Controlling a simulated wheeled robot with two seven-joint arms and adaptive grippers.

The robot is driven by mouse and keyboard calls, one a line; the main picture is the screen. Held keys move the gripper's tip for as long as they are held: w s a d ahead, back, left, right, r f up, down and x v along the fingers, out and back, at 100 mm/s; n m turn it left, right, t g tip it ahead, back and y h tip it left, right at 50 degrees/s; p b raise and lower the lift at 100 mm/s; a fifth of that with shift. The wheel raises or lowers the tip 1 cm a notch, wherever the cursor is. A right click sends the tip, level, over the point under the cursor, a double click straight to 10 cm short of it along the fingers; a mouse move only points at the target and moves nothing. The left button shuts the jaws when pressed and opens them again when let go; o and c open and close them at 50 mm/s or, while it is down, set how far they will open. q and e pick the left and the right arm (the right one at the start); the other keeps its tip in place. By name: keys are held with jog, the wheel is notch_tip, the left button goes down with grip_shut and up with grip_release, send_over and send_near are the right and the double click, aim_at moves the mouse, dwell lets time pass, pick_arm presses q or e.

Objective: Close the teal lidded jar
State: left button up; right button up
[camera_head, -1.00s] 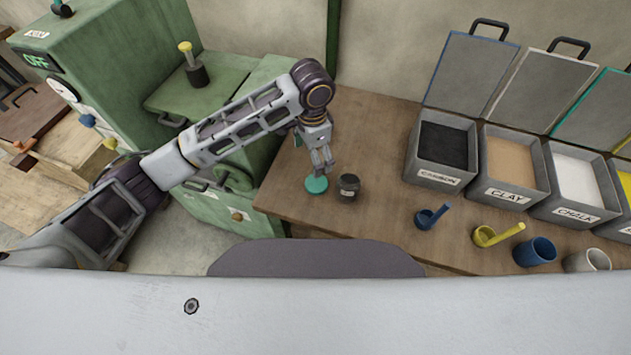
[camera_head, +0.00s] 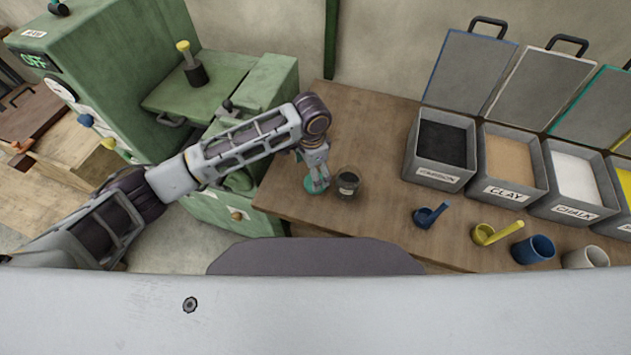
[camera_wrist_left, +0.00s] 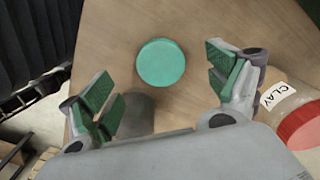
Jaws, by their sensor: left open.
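The teal lid (camera_head: 310,187) is a flat round disc lying on the wooden table, partly hidden by my gripper in the head view. It shows whole in the left wrist view (camera_wrist_left: 161,63). In the left wrist view a jar labelled CLAY (camera_wrist_left: 278,95) with a red round part is cut off at the right edge. My left gripper (camera_head: 318,184) points down over the lid, open and empty. Its two green-padded fingers (camera_wrist_left: 160,88) are spread wide, with the lid ahead between them. My right gripper is out of view.
Grey bins (camera_head: 437,175) with raised lids stand at the back right of the table (camera_head: 385,215). Blue and yellow scoops (camera_head: 484,233) and cups (camera_head: 533,250) stand along the front right. A green machine (camera_head: 115,85) stands at the left.

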pick_arm(q)
jog(key=shift+f, duration=0.25)
jog(key=shift+f, duration=0.1)
jog(key=shift+d+f, duration=0.15)
jog(key=shift+f, duration=1.1)
jog(key=shift+d+f, duration=0.15)
jog(key=shift+f, duration=1.1)
jog(key=shift+c, duration=0.3)
jog(key=c, duration=0.8)
